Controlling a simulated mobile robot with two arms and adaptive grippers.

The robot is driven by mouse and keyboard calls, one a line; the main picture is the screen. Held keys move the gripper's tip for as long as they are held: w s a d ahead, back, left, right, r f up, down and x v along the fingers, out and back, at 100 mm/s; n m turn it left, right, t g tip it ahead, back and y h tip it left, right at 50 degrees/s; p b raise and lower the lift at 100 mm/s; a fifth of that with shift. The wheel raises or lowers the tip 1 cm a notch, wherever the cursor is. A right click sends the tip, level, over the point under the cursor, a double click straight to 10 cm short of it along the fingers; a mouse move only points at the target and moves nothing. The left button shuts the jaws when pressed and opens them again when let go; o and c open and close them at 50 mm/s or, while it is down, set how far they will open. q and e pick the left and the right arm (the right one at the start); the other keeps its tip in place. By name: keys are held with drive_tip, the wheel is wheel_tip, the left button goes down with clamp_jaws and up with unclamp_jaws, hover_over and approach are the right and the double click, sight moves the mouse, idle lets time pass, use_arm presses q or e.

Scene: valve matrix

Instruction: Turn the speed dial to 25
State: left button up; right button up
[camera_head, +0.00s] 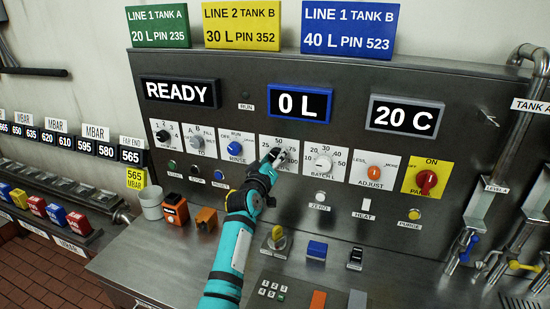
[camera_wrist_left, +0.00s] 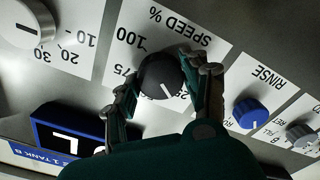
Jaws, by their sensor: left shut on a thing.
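The speed dial (camera_wrist_left: 160,77) is a dark round knob with a white pointer line, on a white plate (camera_wrist_left: 200,60) marked SPEED %. My left gripper (camera_wrist_left: 165,95) is shut on the dial, one finger at each side. In the left wrist view, which is about upside down, the pointer aims to the lower right. 100 and 75 are readable there; the fingers cover other marks. In the head view my left gripper (camera_head: 272,160) reaches up to the plate and hides most of the dial. My right gripper is not in view.
The blue rinse knob (camera_wrist_left: 251,112) is close to one side of the gripper. The white batch knob (camera_head: 323,164) is on the other side. Above are displays for READY (camera_head: 180,92), 0 L (camera_head: 300,103) and 20 C (camera_head: 405,115). Switches and blocks stand on the counter below.

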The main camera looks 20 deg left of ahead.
use_arm(q)
drive_tip(key=shift+n, duration=0.5)
drive_tip(key=o, duration=1.2)
drive_tip(key=shift+c, duration=0.2)
drive_tip(key=s, duration=1.2)
drive_tip(key=shift+a, duration=0.2)
